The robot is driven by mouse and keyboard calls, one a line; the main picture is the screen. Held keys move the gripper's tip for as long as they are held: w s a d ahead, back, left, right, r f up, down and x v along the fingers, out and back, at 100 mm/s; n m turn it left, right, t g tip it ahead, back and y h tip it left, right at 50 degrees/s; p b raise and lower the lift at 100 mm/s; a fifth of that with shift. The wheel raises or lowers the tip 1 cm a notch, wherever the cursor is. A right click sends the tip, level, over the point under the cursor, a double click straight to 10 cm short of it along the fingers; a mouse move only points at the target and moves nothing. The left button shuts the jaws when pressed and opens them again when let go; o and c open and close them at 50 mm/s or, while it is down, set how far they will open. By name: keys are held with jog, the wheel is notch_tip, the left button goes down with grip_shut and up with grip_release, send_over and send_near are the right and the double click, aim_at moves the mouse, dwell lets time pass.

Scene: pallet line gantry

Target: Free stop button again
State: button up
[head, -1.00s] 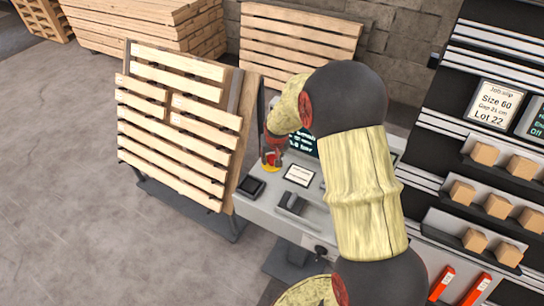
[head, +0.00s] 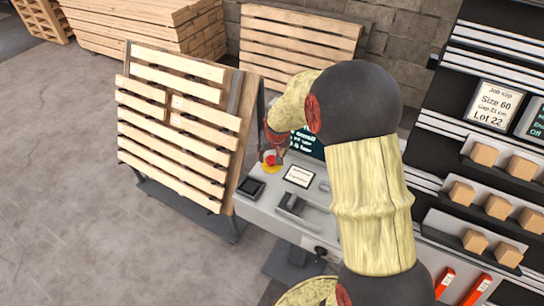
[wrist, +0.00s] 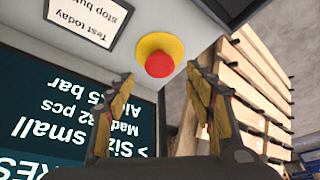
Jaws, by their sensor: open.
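The stop button (wrist: 159,64) is a red mushroom head on a yellow round base. In the wrist view it stands on the grey console just beyond my fingers, right of a white card that reads "Test today" and "stop bu...". In the head view the button (head: 269,158) shows at the console's left, partly below my gripper. My gripper (wrist: 160,92) is open and empty, its two fingers spread to either side below the button in the picture, apart from it. Whether the button is pressed in cannot be told.
The console (head: 255,213) carries a dark screen (head: 307,144), a white card (head: 299,176) and a black pad (head: 251,188). A tilted pallet (head: 175,125) stands close on its left. Shelves with boxes (head: 497,207) and a job slip (head: 492,105) are at right.

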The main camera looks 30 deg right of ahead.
jog(key=v, duration=0.9)
jog(key=s+a+g, duration=0.2)
jog(key=s+a, duration=0.1)
jog(key=s, duration=0.6)
jog(key=s+a+r+n+t, duration=0.1)
jog(key=s+a+r, duration=0.4)
jog(key=s+r, duration=0.3)
jog(key=s+a+r+n+t+y, duration=0.1)
jog(key=s+a+r, duration=0.4)
jog(key=s, duration=0.5)
notch_tip(320, 180, up, 3)
jog(key=shift+s+a+f+n+t, duration=0.1)
jog(key=shift+s+a+n+t, duration=0.2)
jog(key=shift+n+t, duration=0.4)
jog(key=shift+d, duration=0.1)
